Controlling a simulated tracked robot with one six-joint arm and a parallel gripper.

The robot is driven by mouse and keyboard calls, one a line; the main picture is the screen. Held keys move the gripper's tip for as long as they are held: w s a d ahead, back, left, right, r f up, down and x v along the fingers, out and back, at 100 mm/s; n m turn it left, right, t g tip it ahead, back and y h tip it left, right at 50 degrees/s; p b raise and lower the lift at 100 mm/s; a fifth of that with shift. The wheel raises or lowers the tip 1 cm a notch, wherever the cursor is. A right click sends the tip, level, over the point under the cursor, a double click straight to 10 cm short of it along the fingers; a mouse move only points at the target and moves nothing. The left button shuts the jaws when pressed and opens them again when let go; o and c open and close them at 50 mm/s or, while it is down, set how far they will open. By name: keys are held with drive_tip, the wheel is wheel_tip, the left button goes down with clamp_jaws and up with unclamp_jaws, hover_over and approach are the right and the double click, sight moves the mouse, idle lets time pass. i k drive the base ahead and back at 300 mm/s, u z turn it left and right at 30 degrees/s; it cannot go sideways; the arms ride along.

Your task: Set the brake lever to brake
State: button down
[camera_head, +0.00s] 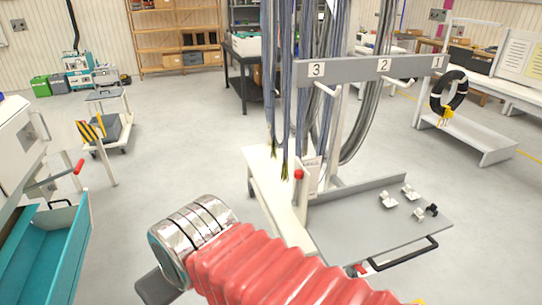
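No part in view is labelled as the brake lever, and I cannot tell which one it is. A lever with a red grip (78,167) sticks out of the white machine at the left. A red-topped post (299,176) stands upright by the numbered cable rack (352,70). A small red and white part (358,270) lies low at the trolley's front edge, partly hidden by my arm. My red-sleeved arm reaches in from the bottom, ending in a silver wrist. A dark piece of my gripper (155,286) shows below the wrist, apart from these parts. Its fingertips are not clearly visible.
Cables (283,80) hang from the rack. A teal bin (45,250) stands at left, and a black coil (449,93) hangs at right. Floor is clear between machine and trolley.

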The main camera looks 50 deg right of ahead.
sight(298, 174)
drive_tip(key=z, duration=0.1)
drive_tip(key=i, duration=1.3)
drive_tip(key=z, duration=0.15)
